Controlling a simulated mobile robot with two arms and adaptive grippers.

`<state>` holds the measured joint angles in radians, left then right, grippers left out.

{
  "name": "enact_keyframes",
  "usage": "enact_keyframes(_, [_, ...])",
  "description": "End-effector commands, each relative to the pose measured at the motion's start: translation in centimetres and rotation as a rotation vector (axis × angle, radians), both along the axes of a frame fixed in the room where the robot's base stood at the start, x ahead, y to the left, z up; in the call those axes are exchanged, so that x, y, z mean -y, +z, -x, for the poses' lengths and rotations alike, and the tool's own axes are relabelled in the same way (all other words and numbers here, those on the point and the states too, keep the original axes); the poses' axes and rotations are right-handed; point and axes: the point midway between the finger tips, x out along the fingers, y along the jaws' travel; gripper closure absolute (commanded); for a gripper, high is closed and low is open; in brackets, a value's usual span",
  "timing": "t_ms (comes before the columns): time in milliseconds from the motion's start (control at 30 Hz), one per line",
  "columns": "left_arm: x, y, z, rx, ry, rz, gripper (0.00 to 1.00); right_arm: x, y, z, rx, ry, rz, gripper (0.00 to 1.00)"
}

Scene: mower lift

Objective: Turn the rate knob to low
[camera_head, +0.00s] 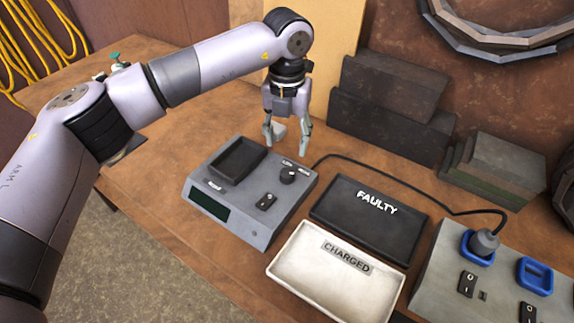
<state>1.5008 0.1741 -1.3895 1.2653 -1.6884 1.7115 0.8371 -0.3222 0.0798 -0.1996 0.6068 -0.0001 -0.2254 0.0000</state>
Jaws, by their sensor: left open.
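The rate knob (288,175) is a small black round knob on the top right of a grey charger box (262,224). Small labels sit around it, too small to read. The box also has a black switch (266,201), a dark recessed bay and a dark green display on its front. My left gripper (286,150) points down just behind the box, above and beyond the knob in the picture. Its fingers are apart with nothing seen held between them, and it does not appear to touch the knob. My right gripper is not in view.
A black FAULTY tray (345,222) and a white CHARGED tray (312,297) lie right of the box. A cable runs behind to a plug (484,243) in a grey socket panel (443,266). Dark blocks (395,103) stand behind. Bare bench (150,190) lies left.

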Motion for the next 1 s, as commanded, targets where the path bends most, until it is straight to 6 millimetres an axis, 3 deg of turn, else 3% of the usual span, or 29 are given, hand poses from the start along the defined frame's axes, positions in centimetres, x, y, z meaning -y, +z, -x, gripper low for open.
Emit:
enact_keyframes(300, [0.0, -6.7, 0.1, -0.004, 0.0, 0.0, 0.49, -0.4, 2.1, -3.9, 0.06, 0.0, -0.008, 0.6])
enact_keyframes(500, [0.0, -9.6, 0.0, -0.001, 0.0, 0.001, 0.49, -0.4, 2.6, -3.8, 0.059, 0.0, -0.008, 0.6])
enact_keyframes(933, [0.0, -10.8, 0.0, 0.001, 0.0, 0.001, 0.49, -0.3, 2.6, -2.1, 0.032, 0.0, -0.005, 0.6])
enact_keyframes(1000, [0.0, -10.8, 0.0, 0.001, 0.0, 0.001, 0.53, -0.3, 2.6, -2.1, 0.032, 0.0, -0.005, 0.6])
